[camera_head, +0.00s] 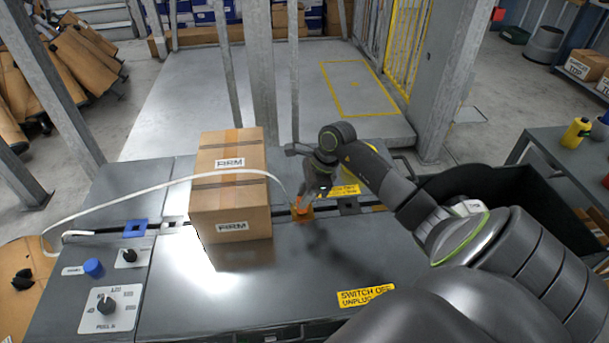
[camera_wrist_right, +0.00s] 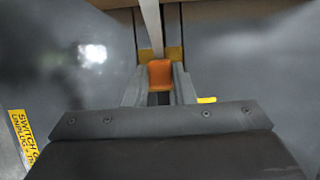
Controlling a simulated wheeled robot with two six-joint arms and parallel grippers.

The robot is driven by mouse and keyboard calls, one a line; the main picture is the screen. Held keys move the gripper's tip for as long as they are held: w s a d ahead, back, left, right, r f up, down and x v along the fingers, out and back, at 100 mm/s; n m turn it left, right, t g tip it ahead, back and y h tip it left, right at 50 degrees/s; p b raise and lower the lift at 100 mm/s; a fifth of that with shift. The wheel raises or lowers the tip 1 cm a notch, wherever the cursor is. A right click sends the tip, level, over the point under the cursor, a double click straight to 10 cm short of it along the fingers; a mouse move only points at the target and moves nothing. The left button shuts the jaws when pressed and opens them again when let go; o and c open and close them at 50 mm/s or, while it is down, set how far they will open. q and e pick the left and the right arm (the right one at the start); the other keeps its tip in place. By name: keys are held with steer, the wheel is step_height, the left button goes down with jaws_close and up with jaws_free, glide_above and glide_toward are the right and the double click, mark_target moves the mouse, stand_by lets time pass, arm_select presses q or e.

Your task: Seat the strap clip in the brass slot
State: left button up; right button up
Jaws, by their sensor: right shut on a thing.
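The orange strap clip (camera_wrist_right: 160,74) is held between the two grey fingers of my right gripper (camera_wrist_right: 160,92). The white strap (camera_wrist_right: 151,25) runs away from the clip in the wrist view. The brass slot (camera_wrist_right: 174,53) shows as brass-coloured pieces just beyond the clip. In the head view my right gripper (camera_head: 306,202) points down at the slot line, right of the carton, with orange at its tips. The strap (camera_head: 130,195) arches over the carton (camera_head: 230,205) from the left. How deep the clip sits is hidden by the fingers. My left gripper is out of view.
The grey machine top (camera_head: 170,290) carries a blue slot piece (camera_head: 135,228), a blue knob (camera_head: 93,268) and a dial panel (camera_head: 108,308). Upright metal posts (camera_head: 262,70) stand behind. A black bin (camera_head: 510,200) is at the right. The front machine top is clear.

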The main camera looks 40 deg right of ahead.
steer(key=o, duration=1)
arm_select(q)
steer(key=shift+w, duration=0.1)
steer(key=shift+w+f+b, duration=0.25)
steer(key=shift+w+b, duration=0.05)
steer(key=shift+b, duration=0.05)
arm_select(e)
steer(key=v, duration=1.7)
steer(key=shift+s+r, duration=0.15)
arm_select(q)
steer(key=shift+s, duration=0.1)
